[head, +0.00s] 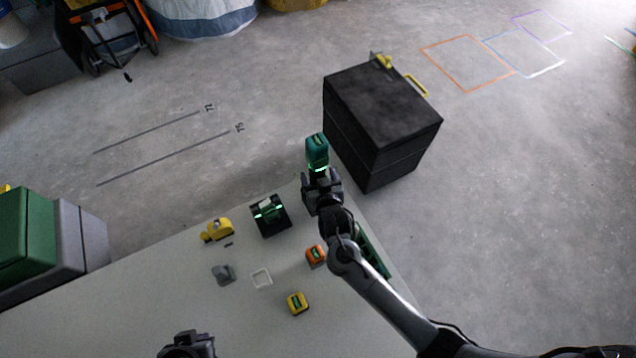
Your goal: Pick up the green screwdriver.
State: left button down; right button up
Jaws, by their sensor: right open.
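A teal-green object with a bright green label (317,148) shows just beyond my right gripper (319,178), against the floor past the table's far edge. It looks like the green screwdriver's body, but its shape is too small to be sure. My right gripper is open, right at its lower end; whether it touches the object I cannot tell. A long green thing (376,258) lies at the table's right side, partly hidden by my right forearm. My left gripper (188,345) is at the bottom edge, cut off, its jaws unclear.
On the grey table (150,300) are a black holder with green lights (270,216), a yellow tool (217,230), a grey piece (223,274), a white square frame (261,278), an orange block (315,255) and a yellow block (297,303). A black cabinet (383,110) stands beyond.

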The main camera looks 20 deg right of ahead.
jog(key=shift+b+x, duration=0.4)
jog(key=shift+x, duration=0.85)
jog(key=shift+s, duration=0.1)
jog(key=shift+c, duration=0.3)
grip_shut()
jog(key=shift+r, duration=0.3)
